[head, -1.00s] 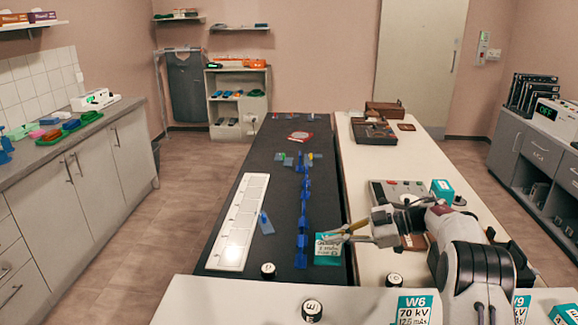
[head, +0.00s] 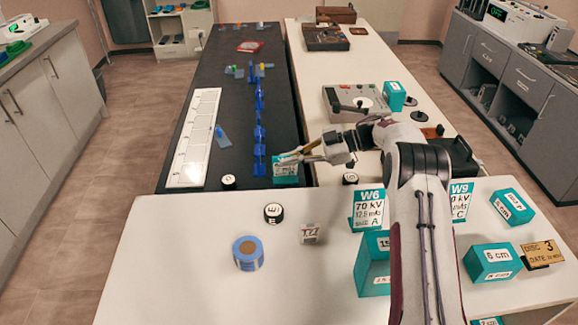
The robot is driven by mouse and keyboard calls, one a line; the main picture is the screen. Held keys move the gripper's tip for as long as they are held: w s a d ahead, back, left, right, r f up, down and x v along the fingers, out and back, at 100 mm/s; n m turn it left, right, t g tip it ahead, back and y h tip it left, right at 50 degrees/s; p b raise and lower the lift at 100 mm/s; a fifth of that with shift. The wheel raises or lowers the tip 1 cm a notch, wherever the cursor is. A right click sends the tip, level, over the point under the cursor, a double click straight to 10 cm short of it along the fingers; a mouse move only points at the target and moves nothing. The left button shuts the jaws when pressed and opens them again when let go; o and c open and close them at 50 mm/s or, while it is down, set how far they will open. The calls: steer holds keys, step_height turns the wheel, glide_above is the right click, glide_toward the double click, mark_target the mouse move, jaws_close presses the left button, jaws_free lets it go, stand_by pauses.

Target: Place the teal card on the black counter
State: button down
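The teal card (head: 286,175) is over the near right part of the black counter (head: 232,112), just right of a row of blue pieces. It has a white printed patch too small to read. My gripper (head: 284,159) reaches in from the right, its fingers closing together across the card's upper edge. The fingers appear shut on the card and hide its top. I cannot tell whether the card's lower edge touches the counter.
A row of blue pieces (head: 259,130) and a white strip (head: 196,140) lie on the black counter. A white counter (head: 311,77) adjoins it on the right. The near white table (head: 150,250) holds a W6 card (head: 367,209), teal blocks (head: 492,262) and a blue roll (head: 248,254).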

mark_target(290, 181)
steer(key=shift+f, duration=0.25)
steer(key=shift+f, duration=1.8)
steer(key=shift+f, duration=0.2)
steer(key=c, duration=2.3)
jaws_free()
steer(key=shift+r, duration=0.2)
steer(key=shift+v, duration=6)
